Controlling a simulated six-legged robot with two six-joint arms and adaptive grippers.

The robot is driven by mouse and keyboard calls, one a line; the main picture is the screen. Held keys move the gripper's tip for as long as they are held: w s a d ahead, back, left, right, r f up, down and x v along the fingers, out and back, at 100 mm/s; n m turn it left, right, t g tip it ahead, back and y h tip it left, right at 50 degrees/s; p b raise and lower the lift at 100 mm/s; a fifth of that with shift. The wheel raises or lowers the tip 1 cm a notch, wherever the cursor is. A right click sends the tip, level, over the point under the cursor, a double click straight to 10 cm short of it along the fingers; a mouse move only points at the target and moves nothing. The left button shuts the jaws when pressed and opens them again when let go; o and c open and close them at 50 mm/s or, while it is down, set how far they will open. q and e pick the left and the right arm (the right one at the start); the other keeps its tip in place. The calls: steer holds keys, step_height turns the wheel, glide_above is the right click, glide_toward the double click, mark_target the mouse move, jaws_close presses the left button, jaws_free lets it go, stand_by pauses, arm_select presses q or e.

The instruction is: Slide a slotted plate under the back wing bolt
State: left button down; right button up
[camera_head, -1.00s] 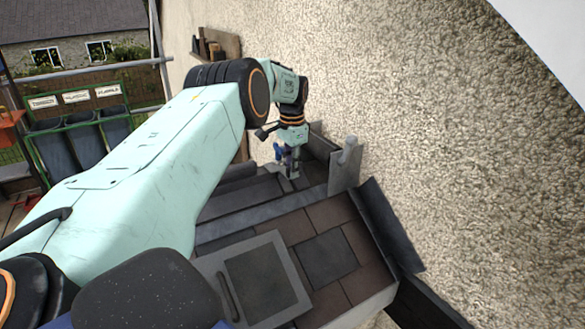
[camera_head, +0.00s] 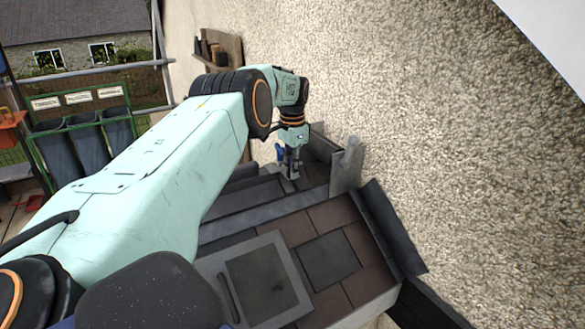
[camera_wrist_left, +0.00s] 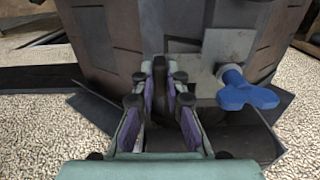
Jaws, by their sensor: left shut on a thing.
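My left gripper (camera_head: 291,166) reaches down to the roof beside the rough wall in the head view. In the left wrist view its purple-padded fingers (camera_wrist_left: 172,98) are shut on a dark upright part, which I take to be the slotted plate's grip (camera_wrist_left: 178,52). The grey plate (camera_wrist_left: 214,48) lies flat beside the fingers. The blue wing bolt (camera_wrist_left: 247,91) stands right of the fingers, at the plate's edge. It also shows as a small blue patch in the head view (camera_head: 280,152). I cannot tell whether the slot is around the bolt's shank. My right gripper is not in view.
Brown and dark tiles (camera_head: 327,260) and a framed hatch (camera_head: 262,282) lie in front. An upright grey piece (camera_head: 347,166) stands right of the gripper, close to the rough wall (camera_head: 440,120). Green-framed bins (camera_head: 85,145) stand at the left.

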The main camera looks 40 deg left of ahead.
arm_select(q)
steer(key=c, duration=1.3)
jaws_free()
steer(key=shift+r, duration=0.1)
steer(key=shift+r+p, duration=2.75)
steer(key=shift+r, duration=0.25)
steer(key=shift+f, duration=0.1)
